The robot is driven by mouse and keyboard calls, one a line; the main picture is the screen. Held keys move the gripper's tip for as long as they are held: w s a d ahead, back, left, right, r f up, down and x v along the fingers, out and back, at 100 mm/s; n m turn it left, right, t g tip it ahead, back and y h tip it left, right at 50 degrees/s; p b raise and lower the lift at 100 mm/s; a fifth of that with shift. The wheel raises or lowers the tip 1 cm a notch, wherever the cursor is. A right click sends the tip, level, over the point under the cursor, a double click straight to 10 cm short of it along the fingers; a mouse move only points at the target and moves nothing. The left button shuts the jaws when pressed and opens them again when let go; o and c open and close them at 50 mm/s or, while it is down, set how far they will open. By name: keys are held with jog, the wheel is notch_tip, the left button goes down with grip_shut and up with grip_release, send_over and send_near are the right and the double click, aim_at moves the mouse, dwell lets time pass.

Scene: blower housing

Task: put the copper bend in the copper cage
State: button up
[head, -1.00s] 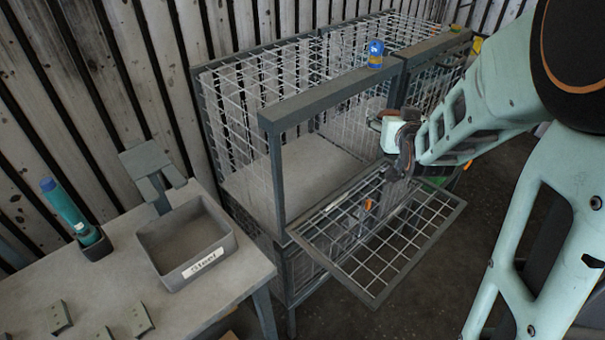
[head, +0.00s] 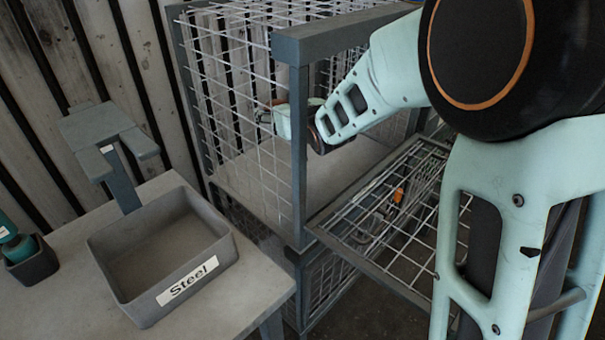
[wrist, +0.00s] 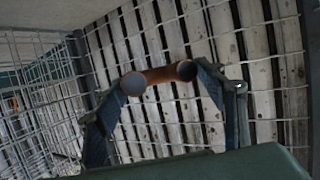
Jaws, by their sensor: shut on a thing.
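The copper bend (wrist: 160,76) is a short curved copper-brown tube with dark open ends. In the wrist view it sits between the two fingertips of my gripper (wrist: 161,80), which is shut on it. In the head view my gripper (head: 285,120) reaches through the open front of the wire-mesh cage (head: 299,200), above its grey floor. The front post and side mesh partly cover it, and the bend cannot be made out there. The cage's mesh front door (head: 385,215) hangs open, folded down and outward. No copper label on the cage is readable.
A grey bin labelled Steel (head: 160,255) stands on the table (head: 60,300) at left, with a grey stand (head: 108,140) behind it. A teal bottle in a dark holder (head: 25,260) is at the far left. The cage's front post and top beam (head: 340,35) border the opening.

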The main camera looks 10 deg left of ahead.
jog(key=f, duration=0.3)
jog(key=f+b, duration=0.1)
jog(key=f, duration=0.3)
jog(key=a+f, duration=0.1)
jog(key=f, duration=0.2)
jog(key=shift+w+f+b, duration=0.1)
jog(key=shift+f+b, duration=0.1)
jog(key=shift+b, duration=0.15)
jog(key=shift+d+r, duration=0.1)
jog(key=shift+f+b, duration=0.4)
jog(key=shift+b, duration=0.1)
jog(key=shift+f+b, duration=0.3)
jog(key=shift+b, duration=0.05)
jog(key=o, duration=1.7)
jog(key=shift+c, duration=0.2)
